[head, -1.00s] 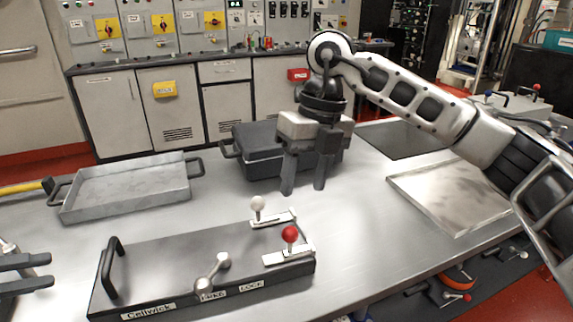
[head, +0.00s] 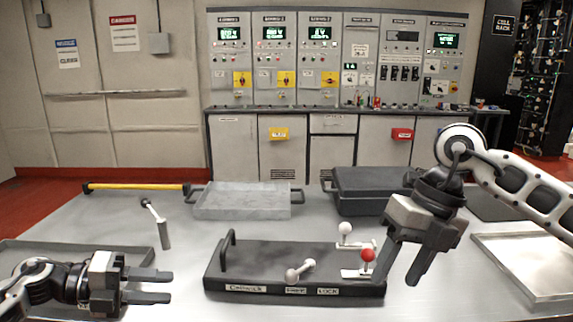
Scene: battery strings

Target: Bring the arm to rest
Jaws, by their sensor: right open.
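My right gripper (head: 402,272) hangs with its fingers pointing down, apart and empty. In the picture it is just right of the red-knobbed lever (head: 367,256) on the black fixture (head: 270,262); I cannot tell its exact height above the table. My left gripper (head: 158,286) is at the lower left. Its fingers point right, are apart and hold nothing. It is left of the fixture, with clear space between them.
The fixture also carries a white-knobbed lever (head: 345,229) and a grey handle (head: 301,270). Behind it are a grey tray (head: 241,201) and a black case (head: 372,187). A metal-handled tool (head: 164,234) stands left, a yellow bar (head: 135,187) behind it.

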